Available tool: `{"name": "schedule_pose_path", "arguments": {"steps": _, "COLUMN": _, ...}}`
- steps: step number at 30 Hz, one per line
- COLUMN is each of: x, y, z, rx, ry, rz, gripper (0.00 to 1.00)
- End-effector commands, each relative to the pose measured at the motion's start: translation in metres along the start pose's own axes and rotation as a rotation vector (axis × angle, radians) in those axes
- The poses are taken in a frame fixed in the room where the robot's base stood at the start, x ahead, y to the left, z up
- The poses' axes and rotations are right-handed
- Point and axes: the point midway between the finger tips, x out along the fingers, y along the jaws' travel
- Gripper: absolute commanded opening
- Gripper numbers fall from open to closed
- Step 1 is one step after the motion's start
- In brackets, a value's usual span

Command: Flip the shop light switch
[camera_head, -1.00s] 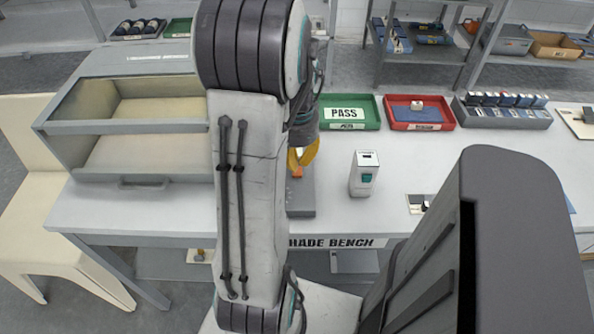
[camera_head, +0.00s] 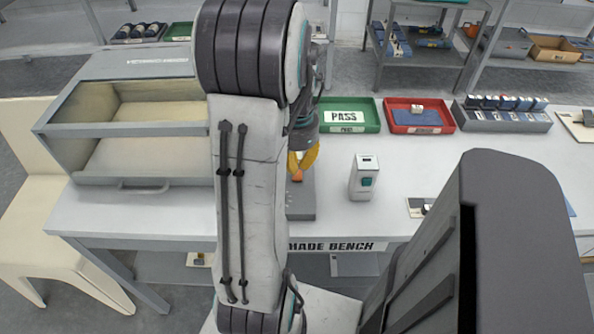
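My gripper (camera_head: 303,161) has yellow fingers pointing down over the bench, partly hidden behind my own arm. Between or just behind the fingers is a small orange piece (camera_head: 297,177), close to a grey base block (camera_head: 301,204) on the bench. I cannot tell if the fingers touch the orange piece or how wide they are open. No part is clearly marked as the shop light switch; the orange piece on the grey base may be it. A white upright device (camera_head: 362,178) with a teal button stands to the right of my gripper.
The bench (camera_head: 180,212) carries a large grey glass-fronted cabinet (camera_head: 140,120) at left. A green PASS tray (camera_head: 350,102), a red tray (camera_head: 418,103) and a rack of small bottles (camera_head: 502,115) line the back. A cream chair (camera_head: 25,230) stands at far left.

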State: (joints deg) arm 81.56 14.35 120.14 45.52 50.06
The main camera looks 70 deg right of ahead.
Motion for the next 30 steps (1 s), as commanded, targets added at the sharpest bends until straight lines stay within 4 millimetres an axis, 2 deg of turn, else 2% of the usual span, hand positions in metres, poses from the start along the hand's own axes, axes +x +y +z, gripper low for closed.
{"name": "schedule_pose_path", "arguments": {"steps": 30, "x": 0.0062, "y": 0.0, "z": 0.0, "rx": 0.0, "ry": 0.0, "rz": 0.0, "gripper": 0.0}}
